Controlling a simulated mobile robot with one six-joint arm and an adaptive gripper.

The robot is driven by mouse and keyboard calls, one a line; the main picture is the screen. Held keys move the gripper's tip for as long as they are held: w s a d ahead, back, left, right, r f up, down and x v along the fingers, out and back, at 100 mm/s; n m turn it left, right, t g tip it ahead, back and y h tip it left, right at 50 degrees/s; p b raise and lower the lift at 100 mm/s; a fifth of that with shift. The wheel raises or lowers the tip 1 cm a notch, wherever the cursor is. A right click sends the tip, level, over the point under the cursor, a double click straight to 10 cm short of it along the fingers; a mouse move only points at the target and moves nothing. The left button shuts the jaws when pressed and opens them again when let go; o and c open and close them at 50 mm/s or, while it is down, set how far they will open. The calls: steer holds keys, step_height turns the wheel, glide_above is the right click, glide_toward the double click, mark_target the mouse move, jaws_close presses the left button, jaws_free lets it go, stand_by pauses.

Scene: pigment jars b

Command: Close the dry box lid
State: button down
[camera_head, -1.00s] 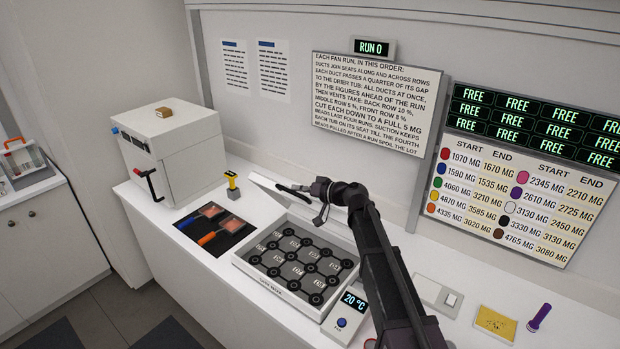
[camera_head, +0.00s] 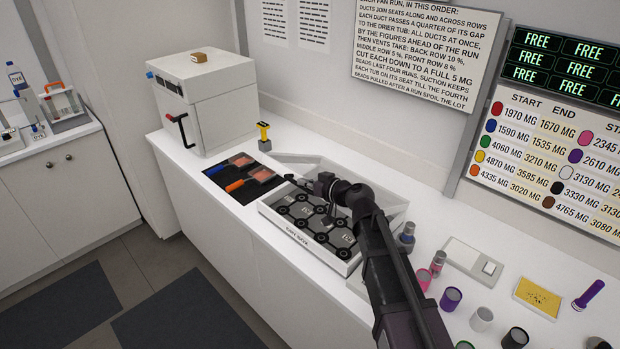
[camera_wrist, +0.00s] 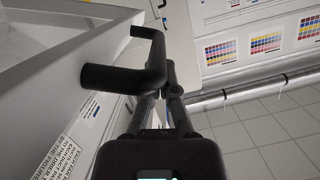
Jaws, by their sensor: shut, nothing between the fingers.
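The dry box (camera_head: 325,262) appears to be the low white open-topped box on the counter, with dark round seats joined in a grid inside. Its pale lid (camera_head: 297,158) shows as a raised panel along the back edge, partly hidden by my arm. My gripper (camera_head: 291,179) is shut and empty at the box's back left, close to the lid.
A white cabinet (camera_head: 212,100) with a lever stands at the back left. A black mat (camera_head: 238,182) with tools and a yellow-topped tool (camera_head: 264,134) are left of the box. Several jars, including a purple one (camera_head: 450,298), stand right of my arm. The wall rises behind.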

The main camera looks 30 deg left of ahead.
steer(key=s+f+n+b, duration=0.1)
steer(key=f+b, duration=0.4)
steer(key=s+a+f+n+t+b, duration=0.1)
steer(key=s+f+b, duration=0.1)
steer(key=f+b, duration=0.3)
steer(key=s+f+n+b, duration=0.1)
steer(key=s+f+b, duration=0.1)
steer(key=f+b, duration=0.4)
steer(key=shift+s+a+f, duration=0.25)
steer(key=shift+a+f, duration=0.15)
steer(key=shift+f, duration=0.2)
steer(key=shift+s, duration=0.1)
steer(key=shift+s+d, duration=0.1)
steer(key=shift+d, duration=0.05)
steer(key=shift+r, duration=0.15)
steer(key=s+d+r+p, duration=0.4)
steer(key=d+r+p, duration=0.2)
steer(key=d, duration=0.2)
steer(key=shift+d, duration=0.3)
steer(key=shift+r, duration=0.1)
stand_by(0.4)
